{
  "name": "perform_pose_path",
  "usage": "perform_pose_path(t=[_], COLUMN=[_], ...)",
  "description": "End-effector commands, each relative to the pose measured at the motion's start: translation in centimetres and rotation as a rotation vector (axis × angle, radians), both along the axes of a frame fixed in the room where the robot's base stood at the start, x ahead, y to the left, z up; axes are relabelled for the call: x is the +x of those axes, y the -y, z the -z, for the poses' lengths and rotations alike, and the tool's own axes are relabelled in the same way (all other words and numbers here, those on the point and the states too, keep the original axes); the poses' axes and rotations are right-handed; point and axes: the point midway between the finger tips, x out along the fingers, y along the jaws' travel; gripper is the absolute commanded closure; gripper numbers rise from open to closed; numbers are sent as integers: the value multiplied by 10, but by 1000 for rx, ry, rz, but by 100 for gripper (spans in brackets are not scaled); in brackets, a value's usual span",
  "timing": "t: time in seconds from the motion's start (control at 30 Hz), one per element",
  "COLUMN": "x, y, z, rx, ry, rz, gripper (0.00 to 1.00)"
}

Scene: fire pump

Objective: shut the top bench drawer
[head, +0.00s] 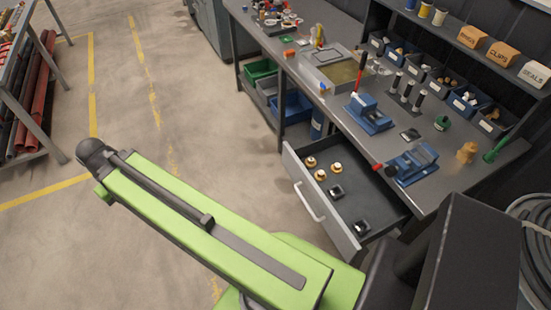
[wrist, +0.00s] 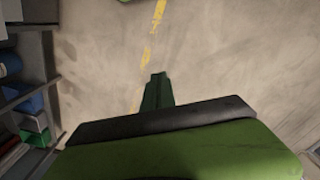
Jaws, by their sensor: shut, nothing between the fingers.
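The top bench drawer (head: 345,190) stands pulled out from the right part of the grey workbench (head: 405,135) in the head view. Its light grey front (head: 321,205) carries a pale bar handle (head: 308,203). Several brass round parts and dark square parts lie inside. My green arm reaches across the floor to the left of the drawer, apart from its front. My gripper (wrist: 158,78) shows in the wrist view as narrow dark green fingers, shut and empty, over bare floor. It cannot be made out in the head view. The drawer does not show clearly in the wrist view.
The bench top holds blue vises (head: 369,114), a tray (head: 335,70) and small parts, with bins behind. Green and blue bins (head: 292,107) sit on the shelf under the bench. A rack of red pipes (head: 35,90) stands far left. The floor between is clear.

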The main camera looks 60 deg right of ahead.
Motion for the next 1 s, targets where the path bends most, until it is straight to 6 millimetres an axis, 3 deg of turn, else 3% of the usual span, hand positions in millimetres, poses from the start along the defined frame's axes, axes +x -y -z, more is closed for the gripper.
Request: perform_pose_path(t=[0.13, 0.27, 0.37, 0.4, 0.6, 0.8, 1.0], x=[0, 1, -1, -3, -26, -62, -101], y=[3, 33, 88, 114, 236, 335, 402], z=[6, 48, 99, 119, 190, 238, 264], rx=[-8, -94, -232, -296, -578, -766, -826], ry=[-1, -15, -56, -86, -318, -667, -1078], rz=[-6, -78, -176, -221, -437, -614, -731], gripper=[100, 100, 100, 100, 100, 100, 100])
